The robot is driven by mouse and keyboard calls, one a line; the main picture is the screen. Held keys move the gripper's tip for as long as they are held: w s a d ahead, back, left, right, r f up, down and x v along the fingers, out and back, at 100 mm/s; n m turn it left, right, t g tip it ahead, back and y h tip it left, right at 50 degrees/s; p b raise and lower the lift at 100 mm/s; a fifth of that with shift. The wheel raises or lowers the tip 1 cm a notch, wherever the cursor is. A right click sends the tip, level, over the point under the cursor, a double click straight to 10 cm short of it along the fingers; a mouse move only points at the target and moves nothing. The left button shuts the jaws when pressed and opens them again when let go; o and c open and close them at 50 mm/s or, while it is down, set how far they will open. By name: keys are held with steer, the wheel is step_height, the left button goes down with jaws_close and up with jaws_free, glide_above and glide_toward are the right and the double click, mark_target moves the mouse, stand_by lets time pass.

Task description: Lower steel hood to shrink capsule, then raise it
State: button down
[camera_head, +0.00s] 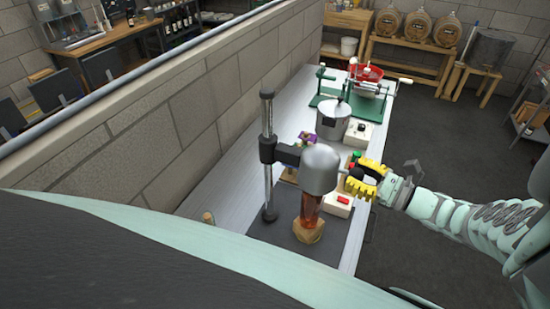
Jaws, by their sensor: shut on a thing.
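The steel hood (322,165) hangs from a dark arm on an upright post (268,195) over a dark base plate (283,238). Under it an amber bottle (312,207) stands upright in a wooden block (308,231). The hood hides the bottle's top and the capsule, so I cannot tell how far it covers them. My gripper (361,177), with yellow fingers, is at the hood's right side. It is shut on what looks like the hood's dark handle, mostly hidden between the fingers.
A white box with a red button (343,201) sits right of the bottle, below my gripper. A block wall (170,120) borders the bench's left. Barrels (417,27) stand far back.

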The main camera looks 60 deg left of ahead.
steer(key=shift+f, duration=0.75)
steer(key=c, duration=0.5)
jaws_free()
steer(key=shift+r, duration=0.1)
steer(key=shift+c, duration=0.2)
steer(key=shift+d, duration=0.1)
steer(key=v, duration=0.7)
steer(key=shift+d, duration=0.15)
steer(key=shift+w, duration=0.1)
